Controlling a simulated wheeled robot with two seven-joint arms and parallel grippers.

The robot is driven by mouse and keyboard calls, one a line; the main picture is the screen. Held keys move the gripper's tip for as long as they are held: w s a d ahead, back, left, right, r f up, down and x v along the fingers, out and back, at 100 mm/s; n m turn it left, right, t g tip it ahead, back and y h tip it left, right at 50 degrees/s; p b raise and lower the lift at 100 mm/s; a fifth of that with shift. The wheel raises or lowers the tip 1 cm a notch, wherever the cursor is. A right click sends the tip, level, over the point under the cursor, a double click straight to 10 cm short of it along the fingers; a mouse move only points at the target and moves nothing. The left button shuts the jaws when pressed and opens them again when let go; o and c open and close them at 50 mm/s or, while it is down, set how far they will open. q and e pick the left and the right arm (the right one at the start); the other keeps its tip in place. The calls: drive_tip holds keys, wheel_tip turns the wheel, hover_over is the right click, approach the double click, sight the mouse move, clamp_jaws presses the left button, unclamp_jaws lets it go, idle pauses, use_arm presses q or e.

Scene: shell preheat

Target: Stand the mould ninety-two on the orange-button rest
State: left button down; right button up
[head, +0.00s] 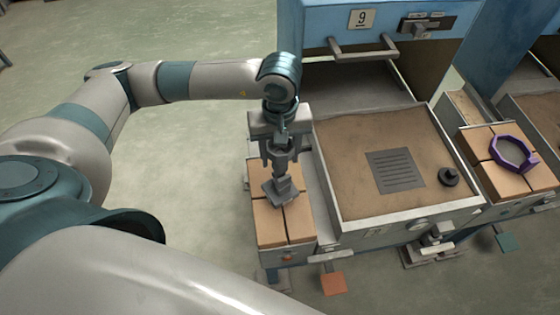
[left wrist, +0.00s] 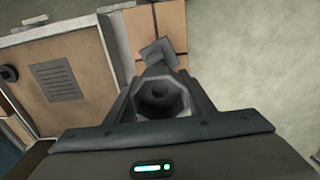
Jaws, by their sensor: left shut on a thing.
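My left gripper (head: 279,155) points down, shut on a grey metal mould (head: 282,190) with a flat, square-cornered end. No number can be read on it. The mould is over the brick-topped rest (head: 270,232) left of the sand tray; I cannot tell whether it touches the bricks. This rest has a small orange-red button (head: 288,257) on its front. In the left wrist view the mould's grey end (left wrist: 157,53) shows beyond the gripper (left wrist: 160,95), with the tan bricks (left wrist: 171,22) behind it. My right gripper is not in view.
A sand tray (head: 340,200) with a grey slotted plate (head: 395,171) and a black knob-like piece (head: 448,177) stands beside the rest. A blue cabinet marked 9 (head: 362,19) is behind. Another brick rest (head: 505,184) at right holds a purple ring (head: 497,149). An orange pedal (head: 333,284) is low in front.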

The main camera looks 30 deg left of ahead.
sight(280, 171)
use_arm(q)
drive_tip(key=shift+f+p, duration=0.35)
drive_tip(key=shift+p, duration=0.05)
wheel_tip(280, 171, down, 3)
drive_tip(key=shift+r+p, duration=0.15)
drive_tip(key=shift+p, duration=0.65)
drive_tip(key=shift+f, duration=0.2)
drive_tip(key=shift+f+b, duration=0.25)
drive_tip(key=shift+b, duration=0.1)
drive_tip(key=c, duration=0.8)
unclamp_jaws()
drive_tip(key=shift+r, duration=0.1)
drive_tip(key=shift+c, duration=0.2)
drive_tip(key=shift+r, duration=0.2)
